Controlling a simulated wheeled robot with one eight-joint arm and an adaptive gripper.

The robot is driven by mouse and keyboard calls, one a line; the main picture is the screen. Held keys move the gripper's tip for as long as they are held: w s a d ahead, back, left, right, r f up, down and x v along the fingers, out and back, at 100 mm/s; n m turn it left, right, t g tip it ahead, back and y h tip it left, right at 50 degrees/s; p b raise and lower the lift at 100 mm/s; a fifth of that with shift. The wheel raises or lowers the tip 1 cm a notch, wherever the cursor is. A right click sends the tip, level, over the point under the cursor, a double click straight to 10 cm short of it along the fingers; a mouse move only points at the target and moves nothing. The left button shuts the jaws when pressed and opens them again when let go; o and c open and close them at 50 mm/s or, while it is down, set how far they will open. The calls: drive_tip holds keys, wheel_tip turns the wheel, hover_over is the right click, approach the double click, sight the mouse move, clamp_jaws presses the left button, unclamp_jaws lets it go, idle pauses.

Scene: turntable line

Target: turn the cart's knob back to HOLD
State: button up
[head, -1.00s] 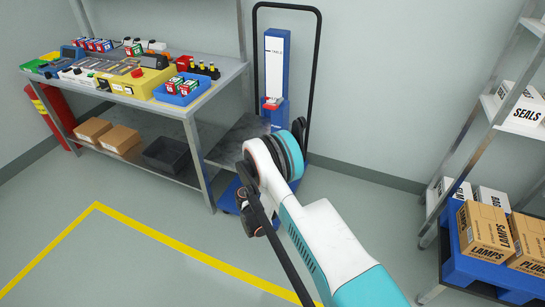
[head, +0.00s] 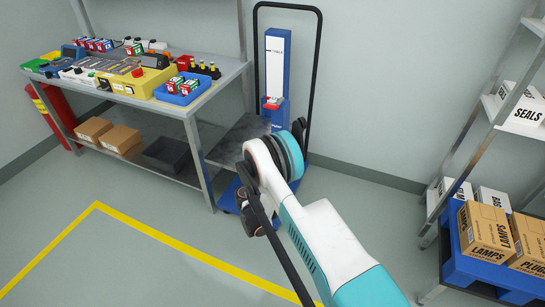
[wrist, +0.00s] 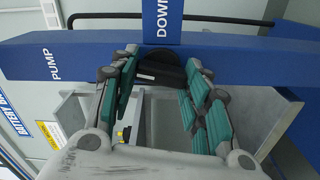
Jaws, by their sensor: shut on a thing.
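The cart (head: 287,55) stands against the back wall, with a blue mast, a white scale strip, a red marker and a black tube handle. In the wrist view its blue panel (wrist: 265,60) shows the words PUMP at left and DOWN at top; I see no HOLD label. The black knob (wrist: 160,70) sits on this panel below DOWN, with the fingers of my gripper (wrist: 162,80) on either side of it, shut on it. Which way the knob points is unclear. In the head view my arm hides the knob and most of my gripper.
The cart's grey platform (head: 236,143) is beside a workbench (head: 190,108) loaded with parts, trays and a yellow box. A shelf rack (head: 481,130) with boxes stands at right. A yellow floor line (head: 170,243) crosses open floor at left.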

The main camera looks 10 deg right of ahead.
drive_tip(key=shift+a+r+n, duration=0.1)
drive_tip(key=shift+n, duration=0.5)
drive_tip(key=o, duration=1.1)
drive_tip(key=shift+c, duration=0.2)
